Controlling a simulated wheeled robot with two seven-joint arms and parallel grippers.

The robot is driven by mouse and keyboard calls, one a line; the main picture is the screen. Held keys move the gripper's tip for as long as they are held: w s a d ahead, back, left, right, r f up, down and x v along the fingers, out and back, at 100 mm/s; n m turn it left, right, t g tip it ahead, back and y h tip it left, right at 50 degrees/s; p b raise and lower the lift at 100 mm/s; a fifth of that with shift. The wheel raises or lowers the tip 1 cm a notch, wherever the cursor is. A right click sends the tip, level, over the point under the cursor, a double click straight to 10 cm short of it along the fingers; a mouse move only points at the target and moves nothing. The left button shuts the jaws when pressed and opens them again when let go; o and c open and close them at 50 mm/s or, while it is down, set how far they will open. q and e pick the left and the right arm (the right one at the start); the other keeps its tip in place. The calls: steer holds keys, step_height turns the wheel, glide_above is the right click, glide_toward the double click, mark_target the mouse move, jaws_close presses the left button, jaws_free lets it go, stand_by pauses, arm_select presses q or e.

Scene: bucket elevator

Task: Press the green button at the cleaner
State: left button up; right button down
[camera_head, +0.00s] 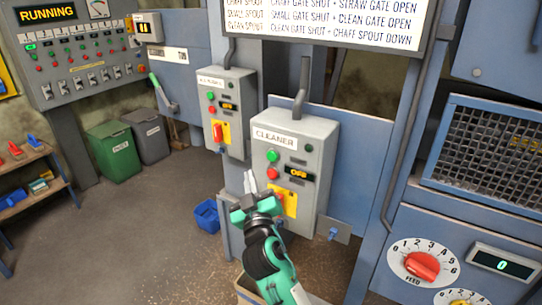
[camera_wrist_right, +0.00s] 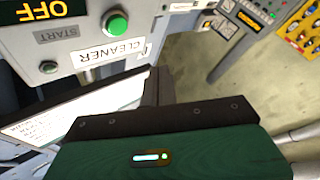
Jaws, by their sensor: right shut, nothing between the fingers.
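The cleaner box (camera_head: 318,133) is a grey control box in the middle of the head view, labelled CLEANER. Its green button (camera_head: 273,156) sits above a red button (camera_head: 272,174), and its display (camera_head: 299,174) reads OFF. In the right wrist view the green button (camera_wrist_right: 116,23) shows upside down beside the CLEANER label (camera_wrist_right: 112,51). My right gripper (camera_head: 250,182) is shut and empty, in front of the box's lower left and below the green button in the head view. It appears apart from the button. My left gripper is in neither view.
Another grey box (camera_head: 230,85) with its own green and red buttons stands to the left. A yellow plate (camera_head: 289,203) with a red part is low on the cleaner box. A blue bin (camera_head: 207,215) sits on the floor. A feed dial panel (camera_head: 420,262) is at right.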

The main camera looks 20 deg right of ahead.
mark_target(267, 154)
steer(key=w+d, duration=0.4)
steer(key=d, duration=0.1)
steer(key=shift+d+p, duration=0.25)
steer(key=shift+p, duration=0.15)
steer(key=shift+w, duration=0.1)
stand_by(1.7)
steer(key=shift+w+d, duration=0.25)
steer(key=shift+d, duration=0.1)
steer(key=shift+w+d+r, duration=0.1)
steer(key=shift+w+d, duration=0.2)
steer(key=shift+d, duration=0.1)
stand_by(0.7)
steer(key=shift+a, duration=0.1)
steer(key=shift+s+a, duration=0.55)
steer(key=shift+a, duration=0.1)
steer(key=shift+b, duration=0.3)
